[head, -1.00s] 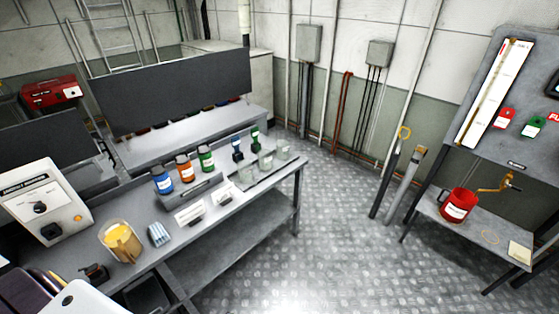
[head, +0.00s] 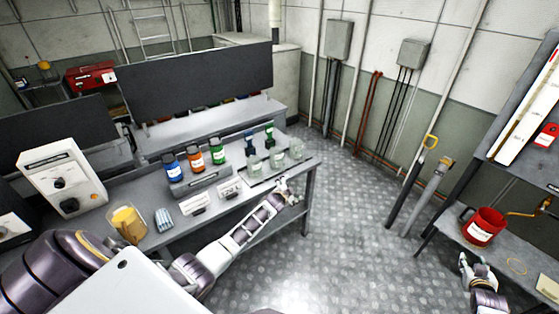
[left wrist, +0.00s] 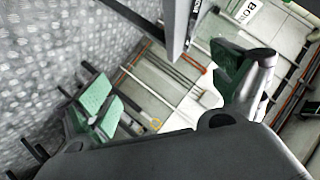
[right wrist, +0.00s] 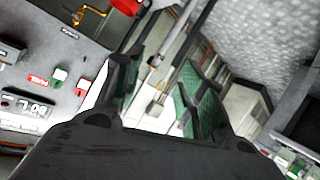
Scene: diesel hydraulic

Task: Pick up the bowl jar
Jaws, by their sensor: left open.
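Three clear jars stand on a tray (head: 247,183) at the right end of the bench: a front one (head: 255,167), a middle one (head: 277,159) and a back one (head: 296,150). Their labels are too small to read in the head view. A white label starting with "BO" (left wrist: 247,12) shows, cut off, at the top of the left wrist view. My left gripper (head: 284,187) is open and empty, close to the bench's front edge beside the tray. My right gripper (head: 478,266) is open and empty, by the right-hand table.
Blue (head: 173,169), orange (head: 196,159) and green (head: 217,151) capped bottles stand left of the jars. A yellow-filled beaker (head: 127,224) is at the bench's left. A red pot (head: 484,227) stands on the right-hand table.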

